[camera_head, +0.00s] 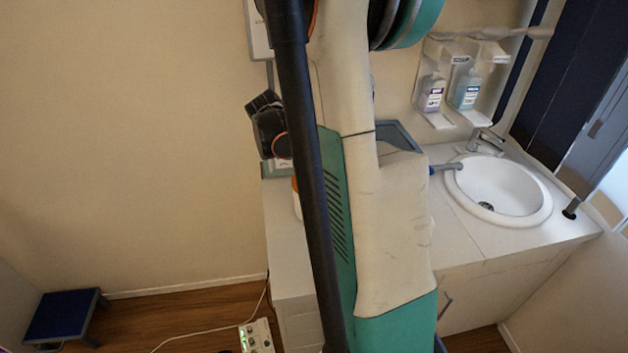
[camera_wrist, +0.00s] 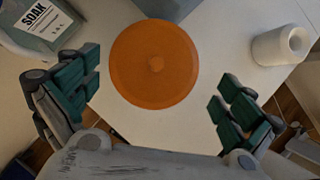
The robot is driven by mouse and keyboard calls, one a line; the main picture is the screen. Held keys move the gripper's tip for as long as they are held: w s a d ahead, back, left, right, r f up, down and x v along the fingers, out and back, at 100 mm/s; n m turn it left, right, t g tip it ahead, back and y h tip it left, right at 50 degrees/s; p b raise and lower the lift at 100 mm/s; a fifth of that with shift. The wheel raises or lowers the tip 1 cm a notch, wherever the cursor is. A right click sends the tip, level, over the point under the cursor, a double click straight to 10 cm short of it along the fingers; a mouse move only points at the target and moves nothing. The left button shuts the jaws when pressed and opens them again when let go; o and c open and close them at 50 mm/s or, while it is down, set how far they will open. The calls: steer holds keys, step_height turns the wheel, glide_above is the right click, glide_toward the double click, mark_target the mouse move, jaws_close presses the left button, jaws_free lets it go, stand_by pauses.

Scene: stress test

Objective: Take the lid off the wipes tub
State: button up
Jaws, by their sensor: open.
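A sliver of a white and orange thing (camera_head: 296,196), probably the tub, shows beside the dark tube.
In the wrist view, a container labelled SOAK (camera_wrist: 40,24) stands at the upper left, a white roll (camera_wrist: 280,46) at the right, and a grey-blue item (camera_wrist: 168,7) at the top edge. The head view shows a sink (camera_head: 500,188) and wall dispensers (camera_head: 467,90) on the right.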

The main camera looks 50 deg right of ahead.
mark_target(312, 174)
steer(key=x, duration=0.2)
steer(key=b+x, duration=0.1)
steer(key=x, duration=0.2)
steer(key=shift+w+a+f, duration=0.1)
steer(key=shift+w+a, duration=0.05)
steer(key=shift+a, duration=0.25)
steer(key=c, duration=1.5)
steer(key=shift+c, duration=0.2)
